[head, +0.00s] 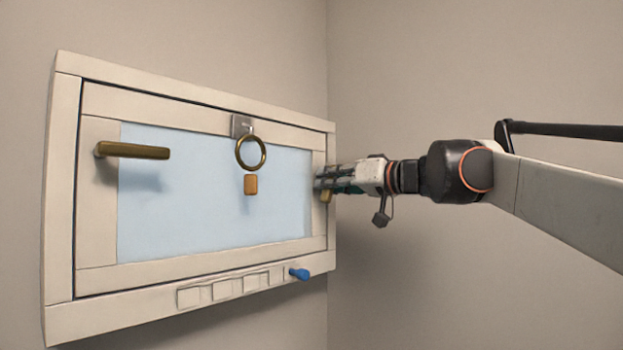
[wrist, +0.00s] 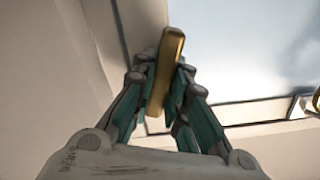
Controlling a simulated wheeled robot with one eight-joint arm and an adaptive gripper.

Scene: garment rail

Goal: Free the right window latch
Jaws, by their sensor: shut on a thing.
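The window's right latch is a brass handle (wrist: 170,55) on the right side of the frame. In the head view only a small brass end of it (head: 326,196) shows below my fingers. My gripper (head: 319,181) reaches it from the right. In the wrist view my gripper (wrist: 160,82) is shut on the handle, with a teal-padded finger on either side. The handle looks slightly tilted there, and its mount is mostly hidden by the fingers. The window (head: 215,195) has a cream frame and a pale blue pane.
A second brass latch handle (head: 132,150) lies level on the left side of the frame. A brass ring (head: 251,153) hangs from a metal plate at the top, with an orange tag (head: 250,185) below. A blue peg (head: 299,274) sticks out at the lower right sill.

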